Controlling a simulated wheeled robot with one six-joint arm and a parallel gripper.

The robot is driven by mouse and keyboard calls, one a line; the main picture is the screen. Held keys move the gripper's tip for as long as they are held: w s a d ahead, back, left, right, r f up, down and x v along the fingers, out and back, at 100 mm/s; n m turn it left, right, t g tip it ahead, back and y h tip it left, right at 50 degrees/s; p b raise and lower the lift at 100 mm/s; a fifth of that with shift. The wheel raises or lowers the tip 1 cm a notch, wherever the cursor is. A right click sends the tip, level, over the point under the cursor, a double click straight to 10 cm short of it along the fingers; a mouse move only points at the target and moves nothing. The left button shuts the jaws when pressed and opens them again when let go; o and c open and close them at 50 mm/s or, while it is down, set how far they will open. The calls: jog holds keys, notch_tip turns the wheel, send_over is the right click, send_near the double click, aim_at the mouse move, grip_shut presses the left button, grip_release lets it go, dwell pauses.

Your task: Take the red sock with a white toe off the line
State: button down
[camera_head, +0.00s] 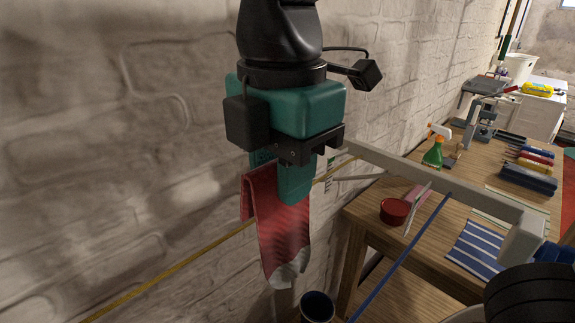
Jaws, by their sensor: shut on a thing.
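The red sock with a white toe (286,235) hangs below my gripper (293,192) in the head view, its pale toe at the bottom. My teal gripper points down and is shut on the sock's upper part. A narrower fold of red cloth shows at its left. A yellow line (200,250) slopes up from the lower left, passes at the sock, and shows again to its right. I cannot tell whether the sock still touches the line, because the gripper and cloth hide that spot.
A brick wall (100,150) stands close on the left. A pale rack arm (430,180) and blue line (405,250) lie to the right. The wooden bench (375,222) holds a red tin (394,211), spray bottle (433,153) and striped cloth (476,250). A dark cup (317,307) is below.

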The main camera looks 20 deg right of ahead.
jog(key=shift+r, duration=0.1)
notch_tip(320, 180, up, 6)
jog(key=p, duration=0.6)
jog(key=shift+r, duration=0.2)
